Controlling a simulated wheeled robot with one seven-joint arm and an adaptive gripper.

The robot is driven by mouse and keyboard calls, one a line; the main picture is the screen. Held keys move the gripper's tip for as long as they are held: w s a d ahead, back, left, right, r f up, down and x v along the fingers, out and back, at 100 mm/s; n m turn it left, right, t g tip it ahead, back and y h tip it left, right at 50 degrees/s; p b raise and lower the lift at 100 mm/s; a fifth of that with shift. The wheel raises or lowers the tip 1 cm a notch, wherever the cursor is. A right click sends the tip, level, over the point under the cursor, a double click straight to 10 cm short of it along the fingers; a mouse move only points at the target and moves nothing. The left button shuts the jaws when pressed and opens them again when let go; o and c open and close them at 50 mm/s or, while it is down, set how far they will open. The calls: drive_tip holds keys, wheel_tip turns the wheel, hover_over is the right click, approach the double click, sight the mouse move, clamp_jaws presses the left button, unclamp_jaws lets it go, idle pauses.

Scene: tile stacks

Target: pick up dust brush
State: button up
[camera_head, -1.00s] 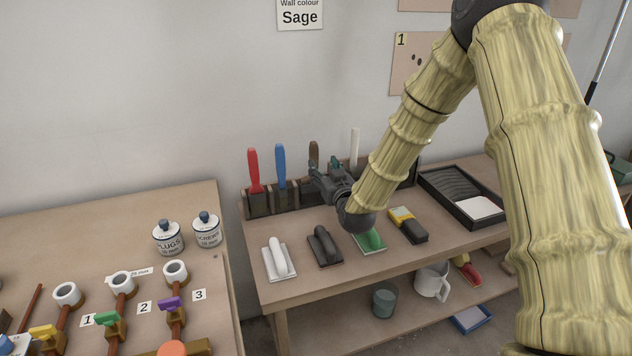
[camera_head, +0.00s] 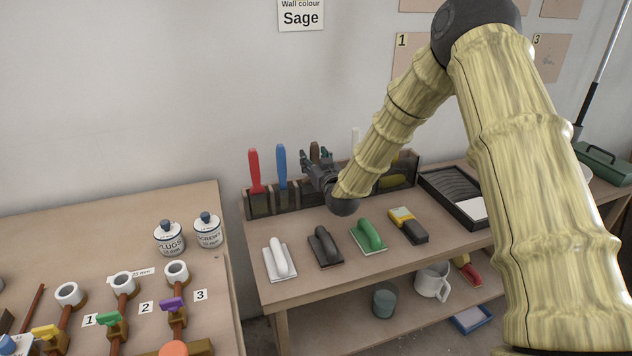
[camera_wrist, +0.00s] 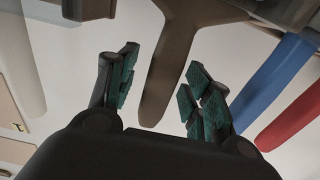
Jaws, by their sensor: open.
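A brown-handled tool (camera_head: 314,150) stands upright in the rack at the back of the bench; I take it for the dust brush, though its head is mostly hidden. In the wrist view the brown handle (camera_wrist: 172,62) lies between my fingers, its free end toward the palm. My gripper (camera_head: 318,162) is at the rack, in front of the handle in the head view. My gripper (camera_wrist: 162,88) is open, with green-padded fingers on either side of the handle and gaps showing.
A blue-handled tool (camera_head: 281,165) and a red-handled tool (camera_head: 254,170) stand to the left in the rack. A white handle (camera_head: 355,140) stands to the right. White, black and green trowel-like tools lie on the bench in front, with a yellow-and-black block (camera_head: 408,225).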

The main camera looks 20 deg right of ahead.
clamp_jaws()
